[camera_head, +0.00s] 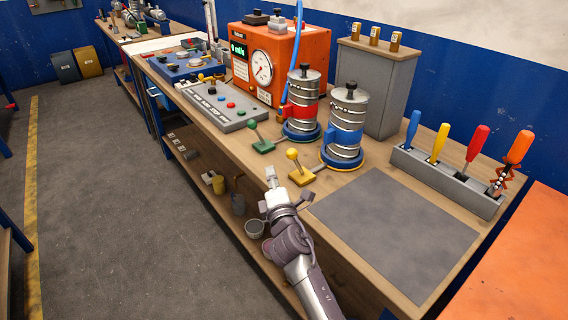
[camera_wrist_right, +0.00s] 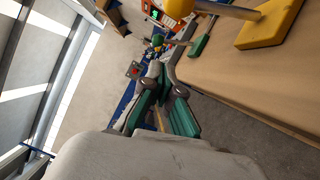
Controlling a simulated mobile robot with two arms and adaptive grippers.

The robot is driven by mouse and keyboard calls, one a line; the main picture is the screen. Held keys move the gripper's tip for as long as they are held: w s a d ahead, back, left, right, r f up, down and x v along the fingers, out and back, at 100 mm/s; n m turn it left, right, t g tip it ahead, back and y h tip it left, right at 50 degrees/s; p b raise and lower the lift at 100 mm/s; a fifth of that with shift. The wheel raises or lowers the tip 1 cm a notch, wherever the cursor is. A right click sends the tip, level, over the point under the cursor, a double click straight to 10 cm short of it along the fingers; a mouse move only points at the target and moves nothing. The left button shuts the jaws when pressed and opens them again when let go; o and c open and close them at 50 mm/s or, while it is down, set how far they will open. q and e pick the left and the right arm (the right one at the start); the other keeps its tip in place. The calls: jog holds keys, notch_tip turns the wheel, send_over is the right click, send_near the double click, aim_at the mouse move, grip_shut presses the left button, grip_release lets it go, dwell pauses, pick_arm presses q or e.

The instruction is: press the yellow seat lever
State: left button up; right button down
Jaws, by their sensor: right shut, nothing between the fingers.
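The yellow seat lever (camera_head: 297,168) stands on the wooden bench, with a yellow base plate, a stick and a yellow ball knob tilted up to the left. It is in front of the metal cylinder with a blue band (camera_head: 346,125). In the right wrist view the yellow lever (camera_wrist_right: 270,24) is at the top right, its knob partly cut off by the upper edge. My right gripper (camera_head: 271,174) is shut and empty, just left of the lever and apart from it, by the bench's front edge. My left gripper is not in view.
A green lever (camera_head: 262,143) stands left of the yellow one, by the red-banded cylinder (camera_head: 302,104). A grey mat (camera_head: 395,232) lies to the right. A rack of screwdrivers (camera_head: 446,180) and a grey control box (camera_head: 221,105) are on the bench.

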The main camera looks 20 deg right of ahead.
aim_at(296, 161)
jog(key=w+d+p, duration=0.1)
jog(key=d+r, duration=0.1)
jog(key=d, duration=0.1)
jog(key=shift+w+p, duration=0.4)
jog(key=shift+d, duration=0.5)
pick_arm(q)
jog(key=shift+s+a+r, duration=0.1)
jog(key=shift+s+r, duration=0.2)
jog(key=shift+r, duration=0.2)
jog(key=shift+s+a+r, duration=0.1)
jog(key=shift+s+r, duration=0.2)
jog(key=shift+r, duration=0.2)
pick_arm(e)
jog(key=shift+a, duration=0.1)
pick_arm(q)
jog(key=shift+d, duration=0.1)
